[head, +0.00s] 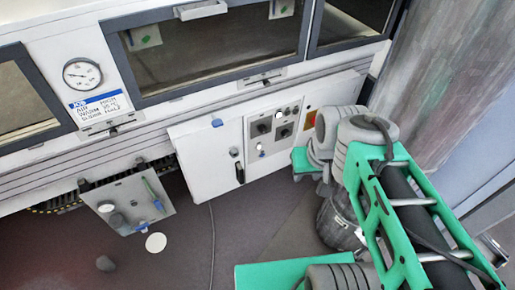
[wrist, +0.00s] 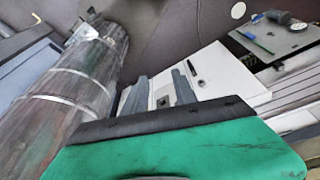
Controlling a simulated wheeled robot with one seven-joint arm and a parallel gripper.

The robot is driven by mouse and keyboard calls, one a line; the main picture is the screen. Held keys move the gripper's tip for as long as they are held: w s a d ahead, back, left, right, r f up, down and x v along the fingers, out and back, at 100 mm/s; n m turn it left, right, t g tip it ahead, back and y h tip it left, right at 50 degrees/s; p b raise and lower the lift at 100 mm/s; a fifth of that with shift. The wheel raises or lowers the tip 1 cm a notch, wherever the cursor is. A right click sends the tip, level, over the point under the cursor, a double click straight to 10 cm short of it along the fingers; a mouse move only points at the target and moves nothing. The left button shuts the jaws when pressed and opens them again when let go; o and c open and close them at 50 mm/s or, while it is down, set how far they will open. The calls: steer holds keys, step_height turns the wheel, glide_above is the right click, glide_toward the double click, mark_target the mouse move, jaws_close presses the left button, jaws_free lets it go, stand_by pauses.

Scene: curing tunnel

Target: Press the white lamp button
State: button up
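A grey control panel (head: 272,133) is set in the front of the white machine in the head view. It carries dark knobs, and a small round white button (head: 261,147) that looks like the white lamp button sits low on its left side. My gripper (wrist: 159,77) shows in the wrist view with its two grey fingers apart and nothing held between them. Part of the panel with a dark knob (wrist: 163,102) shows in the gap between the fingers. The white button cannot be made out in the wrist view. In the head view my arm is right of the panel and the fingertips are hidden.
A white cabinet door (head: 203,160) with a black handle juts out left of the panel. A lower grey plate (head: 127,203) with a green pen-like item stands further left. A white disc (head: 155,242) lies on the floor.

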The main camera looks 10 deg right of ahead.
jaws_close()
stand_by(1.3)
